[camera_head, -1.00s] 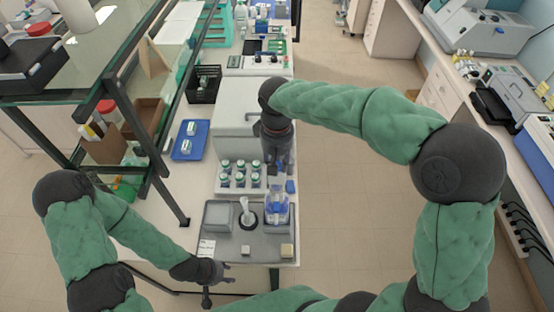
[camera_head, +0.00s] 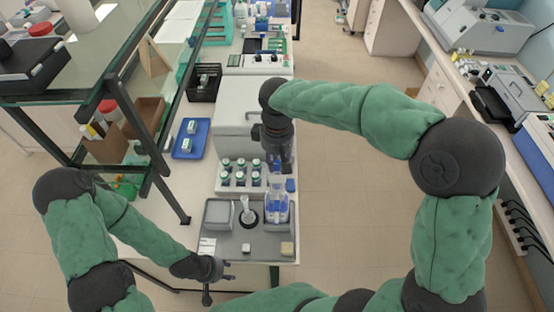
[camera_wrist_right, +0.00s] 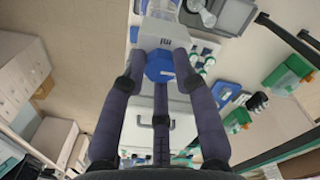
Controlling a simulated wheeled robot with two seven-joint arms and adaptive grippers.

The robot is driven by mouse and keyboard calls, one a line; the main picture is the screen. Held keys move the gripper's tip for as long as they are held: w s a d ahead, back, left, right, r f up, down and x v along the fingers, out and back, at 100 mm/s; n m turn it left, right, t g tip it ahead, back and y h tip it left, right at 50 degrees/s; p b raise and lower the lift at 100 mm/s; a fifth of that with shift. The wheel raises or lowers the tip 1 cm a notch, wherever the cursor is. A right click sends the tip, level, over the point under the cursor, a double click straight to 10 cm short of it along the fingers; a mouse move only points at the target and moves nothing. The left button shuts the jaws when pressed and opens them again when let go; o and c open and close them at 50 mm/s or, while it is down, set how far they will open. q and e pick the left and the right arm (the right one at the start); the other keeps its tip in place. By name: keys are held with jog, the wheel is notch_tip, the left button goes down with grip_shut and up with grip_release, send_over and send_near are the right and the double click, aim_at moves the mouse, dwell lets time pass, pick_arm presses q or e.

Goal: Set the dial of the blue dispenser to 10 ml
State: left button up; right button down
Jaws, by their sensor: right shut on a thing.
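The blue dispenser (camera_head: 277,209) is a clear bottle with blue contents, standing at the right side of the grey tray (camera_head: 226,246). Its white head (camera_wrist_right: 160,35) with "ml" lettering and its blue dial (camera_wrist_right: 160,66) show in the right wrist view. My right gripper (camera_head: 281,176) is above the bottle in the head view. In the right wrist view its fingers (camera_wrist_right: 157,68) are closed around the blue dial. The dial's setting cannot be read. My left gripper (camera_head: 217,288) is empty with its fingers spread, in front of the tray's near left corner.
A white funnel-like item in a dark round holder (camera_head: 247,216) stands left of the bottle. Several capped jars (camera_head: 240,172) are in a rack behind. A blue tray (camera_head: 191,140) lies on the left. A glass shelf frame (camera_head: 150,120) stands near my left arm. The floor at right is open.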

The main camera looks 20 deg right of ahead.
aim_at(277, 163)
jog(key=c, duration=1)
grip_release()
jog(key=shift+o, duration=0.2)
notch_tip(277, 163, up, 12)
